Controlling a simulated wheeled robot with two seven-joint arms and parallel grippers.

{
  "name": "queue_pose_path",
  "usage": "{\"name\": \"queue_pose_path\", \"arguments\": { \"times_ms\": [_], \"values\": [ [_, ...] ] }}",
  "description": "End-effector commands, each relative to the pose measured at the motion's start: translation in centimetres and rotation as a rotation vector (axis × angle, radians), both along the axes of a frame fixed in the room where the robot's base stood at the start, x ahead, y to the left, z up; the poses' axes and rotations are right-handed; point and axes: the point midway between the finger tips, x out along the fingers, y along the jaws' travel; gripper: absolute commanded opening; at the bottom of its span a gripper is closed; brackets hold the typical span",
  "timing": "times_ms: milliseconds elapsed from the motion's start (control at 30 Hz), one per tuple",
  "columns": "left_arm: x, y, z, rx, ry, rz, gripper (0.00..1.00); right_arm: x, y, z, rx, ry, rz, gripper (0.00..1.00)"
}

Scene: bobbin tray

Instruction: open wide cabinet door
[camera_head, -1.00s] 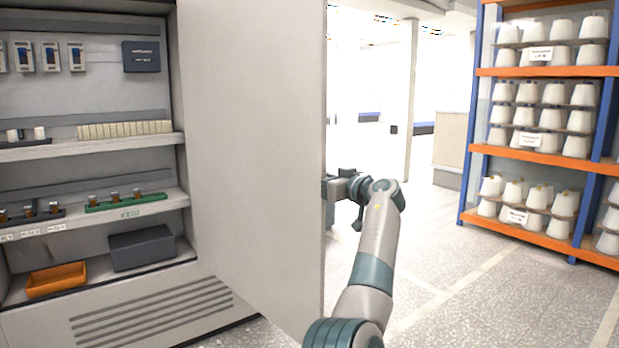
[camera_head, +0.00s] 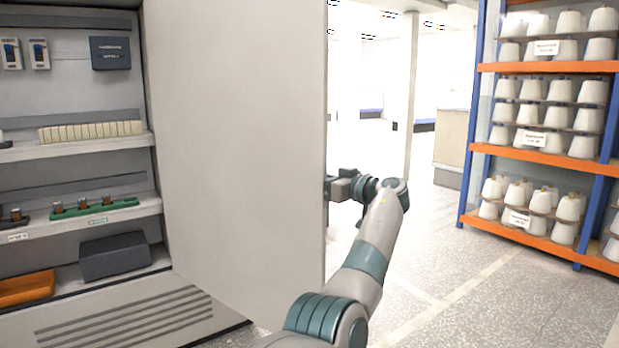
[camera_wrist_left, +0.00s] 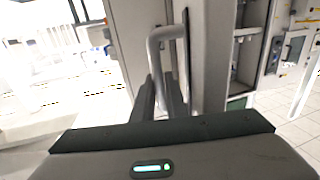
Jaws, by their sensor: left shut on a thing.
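The wide cabinet door (camera_head: 235,140) is a plain light-grey panel, standing open, with its inner face toward the head camera. The cabinet (camera_head: 85,240) shows its shelves at the left. My left gripper (camera_head: 333,188) is at the door's free edge, partly hidden behind it. In the left wrist view, the grey bar handle (camera_wrist_left: 166,33) stands out from the door's face, and my left gripper's fingers (camera_wrist_left: 160,98) are shut on its lower part. The handle is hidden in the head view. My right gripper is not in view.
Inside the cabinet are an orange bin (camera_head: 26,288), a dark grey box (camera_head: 114,255) and a green rack (camera_head: 95,208). An orange and blue rack (camera_head: 540,150) of white bobbins stands at the right. The speckled floor (camera_head: 450,290) between is clear.

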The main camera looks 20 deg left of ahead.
Motion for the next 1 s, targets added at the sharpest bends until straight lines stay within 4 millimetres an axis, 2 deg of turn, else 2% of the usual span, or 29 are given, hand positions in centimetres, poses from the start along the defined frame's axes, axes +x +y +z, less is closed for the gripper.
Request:
{"name": "queue_pose_path", "arguments": {
  "times_ms": [200, 233, 667, 867, 1000],
  "values": [
    [0.0, 0.2, 0.0, -0.001, -0.001, 0.003, 0.0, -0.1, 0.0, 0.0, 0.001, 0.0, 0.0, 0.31],
    [0.0, 0.2, 0.0, -0.001, -0.001, 0.003, 0.19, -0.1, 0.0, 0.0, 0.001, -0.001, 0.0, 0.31],
    [-0.1, -0.3, 0.0, -0.001, 0.0, 0.0, 0.2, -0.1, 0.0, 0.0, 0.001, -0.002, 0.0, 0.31],
    [-0.7, -1.8, -0.1, -0.001, -0.001, -0.001, 0.2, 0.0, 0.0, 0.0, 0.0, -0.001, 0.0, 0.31],
    [-1.4, -3.8, 0.0, -0.001, -0.001, -0.002, 0.2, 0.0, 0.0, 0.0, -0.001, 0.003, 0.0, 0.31]
  ]
}}
